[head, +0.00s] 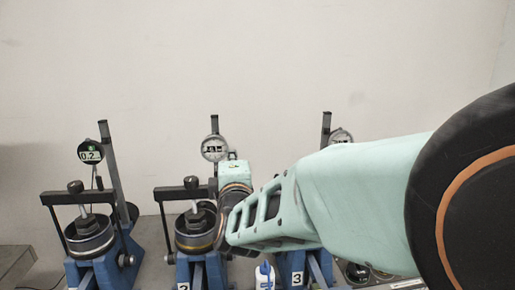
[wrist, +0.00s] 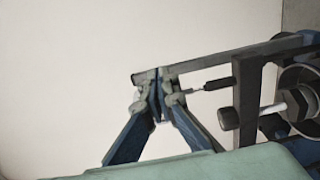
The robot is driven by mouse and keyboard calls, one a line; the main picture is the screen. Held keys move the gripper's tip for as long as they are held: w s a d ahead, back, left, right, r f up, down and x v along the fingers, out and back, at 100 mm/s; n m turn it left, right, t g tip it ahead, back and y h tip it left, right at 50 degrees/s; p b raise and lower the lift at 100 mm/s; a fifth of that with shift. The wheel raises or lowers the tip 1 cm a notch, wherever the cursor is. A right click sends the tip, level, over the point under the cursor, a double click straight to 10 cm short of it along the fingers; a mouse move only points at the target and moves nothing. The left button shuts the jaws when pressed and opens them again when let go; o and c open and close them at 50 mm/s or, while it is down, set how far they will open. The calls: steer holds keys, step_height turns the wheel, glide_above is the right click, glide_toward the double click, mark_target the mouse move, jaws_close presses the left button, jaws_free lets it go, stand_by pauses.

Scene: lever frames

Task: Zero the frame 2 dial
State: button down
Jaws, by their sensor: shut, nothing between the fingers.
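Frame 2 (head: 193,240) is the middle blue lever frame in the head view, with a label that reads 2 at the bottom edge. Its round dial (head: 214,148) has a pale face and sits on a dark post just above my wrist; its reading is too small to tell. In the wrist view my gripper (wrist: 158,90) is shut and empty, its blue fingers converging in front of a grey post (wrist: 200,62) and a thin dial stem (wrist: 205,88). The dial body there is mostly hidden behind the fingertips. I cannot tell whether they touch it.
A white and blue bottle (head: 265,277) stands between frames 2 and 3.

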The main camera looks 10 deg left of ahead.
steer(key=shift+w+d+r+p, duration=0.1)
steer(key=shift+r+p, duration=0.7)
steer(key=shift+r, duration=0.05)
steer(key=shift+w+d+r+p, duration=0.1)
steer(key=shift+r+p, duration=0.65)
steer(key=shift+r, duration=0.05)
steer(key=shift+w+d, duration=0.1)
steer(key=shift+d, duration=0.2)
steer(key=v, duration=0.5)
steer(key=shift+s+f, duration=0.3)
steer(key=shift+s, duration=0.1)
steer(key=shift+f, duration=0.1)
